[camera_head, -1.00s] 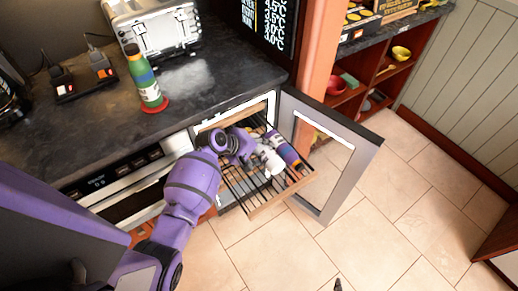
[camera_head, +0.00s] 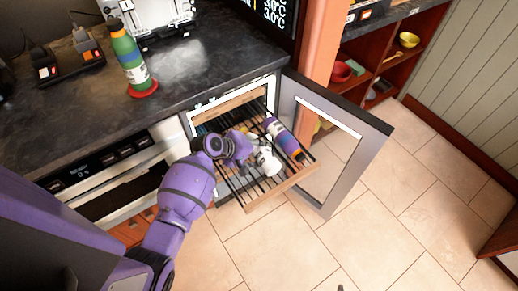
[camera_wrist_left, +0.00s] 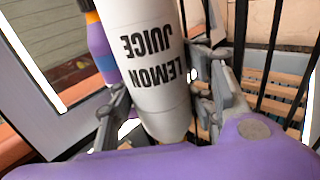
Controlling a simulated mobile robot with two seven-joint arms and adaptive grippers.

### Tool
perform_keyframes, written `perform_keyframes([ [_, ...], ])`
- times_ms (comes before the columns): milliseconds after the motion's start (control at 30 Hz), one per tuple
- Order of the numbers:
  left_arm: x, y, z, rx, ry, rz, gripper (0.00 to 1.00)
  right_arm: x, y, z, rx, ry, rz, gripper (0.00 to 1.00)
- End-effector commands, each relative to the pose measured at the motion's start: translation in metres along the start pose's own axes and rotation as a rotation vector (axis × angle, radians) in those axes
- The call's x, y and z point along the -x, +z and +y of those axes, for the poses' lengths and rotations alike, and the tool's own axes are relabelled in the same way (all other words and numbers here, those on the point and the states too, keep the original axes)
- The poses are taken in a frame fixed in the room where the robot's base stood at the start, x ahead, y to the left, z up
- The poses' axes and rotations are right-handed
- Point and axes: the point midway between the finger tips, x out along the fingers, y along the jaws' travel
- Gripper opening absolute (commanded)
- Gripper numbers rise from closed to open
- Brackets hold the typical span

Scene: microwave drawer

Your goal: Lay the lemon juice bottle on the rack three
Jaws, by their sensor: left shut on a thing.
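My left gripper (camera_wrist_left: 165,105) is shut around the white lemon juice bottle (camera_wrist_left: 150,45), with a finger on each side of it. In the head view the left gripper (camera_head: 250,152) is over the pulled-out wire rack (camera_head: 284,187), which has a wooden front edge. The white bottle (camera_head: 267,161) shows there just past the fingers, partly hidden by the hand. I cannot tell whether the bottle touches the rack bars. My right gripper is not in view.
A purple and orange bottle (camera_head: 284,138) lies on the rack beside the held bottle. The cabinet door (camera_head: 333,155) stands open to the right. A green bottle (camera_head: 128,55) stands on the dark counter (camera_head: 195,72). The tiled floor in front is clear.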

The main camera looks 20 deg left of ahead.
Motion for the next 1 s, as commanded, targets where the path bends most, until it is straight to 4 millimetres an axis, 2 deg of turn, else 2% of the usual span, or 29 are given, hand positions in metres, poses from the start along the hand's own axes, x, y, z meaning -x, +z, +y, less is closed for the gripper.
perform_keyframes([
  [67, -0.005, 0.007, -0.006, 0.005, -0.010, -0.013, 0.00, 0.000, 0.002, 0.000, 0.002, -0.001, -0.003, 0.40],
  [100, -0.005, 0.007, -0.006, 0.005, -0.010, -0.013, 0.50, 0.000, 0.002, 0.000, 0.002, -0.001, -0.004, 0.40],
  [267, -0.005, 0.007, -0.006, 0.005, -0.010, -0.012, 0.70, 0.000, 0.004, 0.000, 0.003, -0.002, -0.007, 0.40],
  [767, 0.002, 0.004, -0.006, 0.004, -0.010, -0.007, 0.70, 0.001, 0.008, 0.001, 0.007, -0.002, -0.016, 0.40],
  [867, 0.014, 0.003, -0.006, 0.003, -0.009, -0.005, 0.70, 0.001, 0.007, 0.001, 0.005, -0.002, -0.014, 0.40],
  [1000, 0.043, 0.002, -0.005, 0.001, -0.008, -0.004, 0.70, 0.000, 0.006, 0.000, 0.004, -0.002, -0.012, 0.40],
])
